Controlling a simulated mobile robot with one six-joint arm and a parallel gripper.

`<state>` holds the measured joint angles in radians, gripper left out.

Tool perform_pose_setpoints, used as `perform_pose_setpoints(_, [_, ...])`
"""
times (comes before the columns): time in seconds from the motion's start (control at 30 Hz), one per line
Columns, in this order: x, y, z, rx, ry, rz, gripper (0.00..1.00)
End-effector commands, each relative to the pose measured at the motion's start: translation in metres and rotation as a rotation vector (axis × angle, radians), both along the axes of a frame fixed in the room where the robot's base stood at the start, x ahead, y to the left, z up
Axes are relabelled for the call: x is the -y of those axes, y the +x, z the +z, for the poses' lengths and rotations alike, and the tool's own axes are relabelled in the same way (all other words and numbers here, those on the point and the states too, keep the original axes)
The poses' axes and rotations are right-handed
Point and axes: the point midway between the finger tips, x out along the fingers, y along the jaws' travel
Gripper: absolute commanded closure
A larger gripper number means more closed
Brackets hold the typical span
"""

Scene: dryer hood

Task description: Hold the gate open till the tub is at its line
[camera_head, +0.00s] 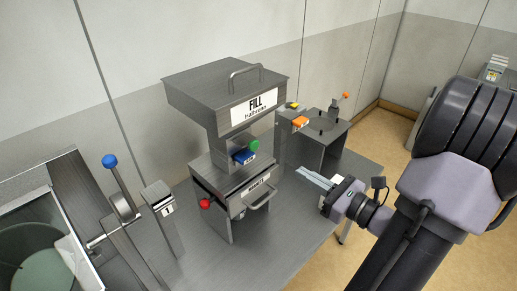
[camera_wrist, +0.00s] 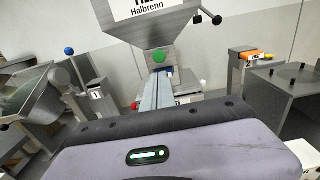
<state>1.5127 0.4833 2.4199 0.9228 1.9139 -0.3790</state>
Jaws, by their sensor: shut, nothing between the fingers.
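The grey metal hopper (camera_head: 228,90) has a label reading FILL and "Halbrenn". Below its body are a green knob (camera_head: 254,145) and a blue block (camera_head: 243,157). The green knob also shows in the wrist view (camera_wrist: 159,56). Beneath stands a grey box (camera_head: 232,185) with a front handle (camera_head: 262,196) and a red ball knob (camera_head: 205,204) at its left. I cannot tell which part is the gate or the tub. My gripper (camera_head: 301,171) is shut and empty, right of the hopper and apart from it. In the wrist view its fingers (camera_wrist: 156,90) point toward the hopper and hide part of the box.
A blue-knobbed lever (camera_head: 109,161) and a small labelled post (camera_head: 162,208) stand at left, beside a large open-topped bin (camera_head: 45,225). A grey stand (camera_head: 322,131) with orange and yellow parts is behind right. The table front (camera_head: 275,245) is clear.

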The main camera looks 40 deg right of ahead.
Motion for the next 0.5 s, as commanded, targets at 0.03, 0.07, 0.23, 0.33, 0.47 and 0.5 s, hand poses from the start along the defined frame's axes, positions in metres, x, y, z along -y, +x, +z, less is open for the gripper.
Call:
perform_pose_setpoints(0.03, [0.0, 0.001, 0.0, 0.0, 0.0, 0.001, 1.0])
perform_pose_setpoints(0.07, [-0.001, 0.003, 0.0, 0.0, 0.0, 0.002, 1.0])
perform_pose_setpoints(0.23, [-0.004, 0.028, -0.001, 0.0, -0.001, 0.007, 1.0])
perform_pose_setpoints(0.33, [-0.006, 0.05, -0.001, 0.0, 0.0, 0.007, 1.0])
perform_pose_setpoints(0.47, [-0.009, 0.079, -0.001, 0.0, -0.001, 0.007, 1.0])
perform_pose_setpoints(0.5, [-0.01, 0.088, -0.001, 0.0, -0.002, 0.007, 1.0])
